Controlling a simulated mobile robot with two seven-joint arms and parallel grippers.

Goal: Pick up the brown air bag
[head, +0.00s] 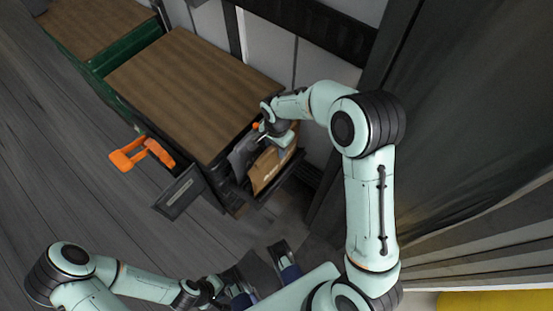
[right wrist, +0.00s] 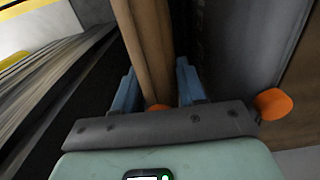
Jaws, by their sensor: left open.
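The brown air bag (head: 270,171) stands in a black holder at the end of the wood-topped cabinet, with a grey item beside it. My right gripper (head: 272,137) reaches down at the top of the bag. In the right wrist view, a brown upright edge of the bag (right wrist: 151,50) lies between the two blue fingers (right wrist: 158,85). Whether the fingers press on it cannot be told. My left gripper (head: 262,280) is open and empty, low in the head view, away from the bag.
The wood-topped cabinet (head: 195,90) stands beside the holder. Orange handles (head: 142,156) and a dark grey panel (head: 180,191) stick out at its near side. A dark curtain-like wall (head: 460,130) is at the right. The grey floor (head: 60,170) at left is clear.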

